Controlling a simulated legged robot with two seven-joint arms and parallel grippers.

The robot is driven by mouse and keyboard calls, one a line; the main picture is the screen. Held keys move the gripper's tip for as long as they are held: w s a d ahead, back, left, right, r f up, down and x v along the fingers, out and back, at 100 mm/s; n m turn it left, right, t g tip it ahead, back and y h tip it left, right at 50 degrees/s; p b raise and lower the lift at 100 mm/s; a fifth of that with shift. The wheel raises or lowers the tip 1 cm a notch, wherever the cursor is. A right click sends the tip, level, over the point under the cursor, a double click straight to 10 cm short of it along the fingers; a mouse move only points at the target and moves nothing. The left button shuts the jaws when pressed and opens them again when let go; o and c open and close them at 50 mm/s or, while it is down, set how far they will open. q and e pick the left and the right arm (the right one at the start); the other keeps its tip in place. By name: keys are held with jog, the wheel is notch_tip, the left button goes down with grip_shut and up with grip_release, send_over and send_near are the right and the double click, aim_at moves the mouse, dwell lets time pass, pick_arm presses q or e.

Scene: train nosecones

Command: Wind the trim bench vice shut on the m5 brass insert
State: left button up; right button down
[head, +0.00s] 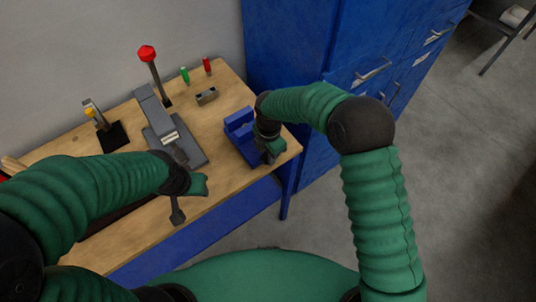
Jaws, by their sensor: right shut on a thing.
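The blue bench vice (238,128) stands near the right end of the wooden bench. My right gripper (272,150) is at the vice's front right side, shut on what seems to be its handle. The gripper and wrist cover the handle and part of the vice. I cannot make out the brass insert; the jaw area is small and partly hidden. My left gripper (188,188) hangs over the front of the bench, left of the vice and apart from it. Whether its fingers are open is unclear.
A grey press (153,112) stands left of the vice, near a red-knobbed lever (147,54). A small grey block (207,96) and green (185,76) and red (207,66) items are behind. Blue cabinets (345,75) stand to the right of the bench (228,85).

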jog(key=shift+w+d+r, duration=0.1)
jog(key=shift+w+r, duration=0.1)
jog(key=shift+w, duration=0.15)
jog(key=c, duration=1.5)
grip_release()
jog(key=shift+o, duration=1.1)
jog(key=shift+f, duration=0.15)
jog(key=shift+s, duration=0.1)
notch_tip(320, 180, up, 17)
jog(key=b, duration=0.1)
jog(key=shift+f+b, duration=0.2)
jog(key=shift+b, duration=0.1)
jog(key=shift+d+r, duration=0.1)
